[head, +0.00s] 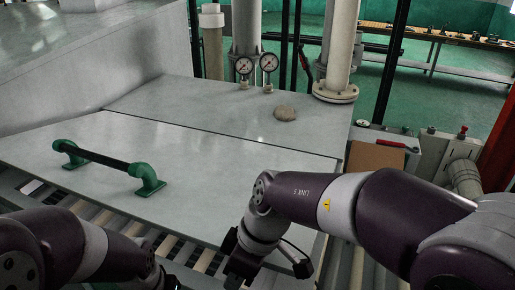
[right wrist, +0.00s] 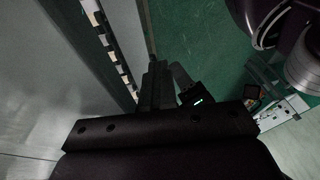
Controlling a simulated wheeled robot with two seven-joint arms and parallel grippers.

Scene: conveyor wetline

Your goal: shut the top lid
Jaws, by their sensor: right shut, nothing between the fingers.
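The top lid (head: 90,130) is a flat grey panel at the left and centre of the head view. A green-footed handle with a dark bar (head: 105,162) stands on it. A dark seam parts the lid from the grey surface behind it. My right gripper (head: 238,280) hangs at the lid's front right, by the bottom edge; its fingers are partly cut off there. In the right wrist view the right fingers (right wrist: 160,82) are dark and shut, with nothing between them. My left arm comes in at the lower left; its gripper is out of frame.
Conveyor rollers (head: 180,250) run along the lid's front edge. A cardboard-brown panel (head: 375,157) and red-handled tool (head: 390,144) are at the right.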

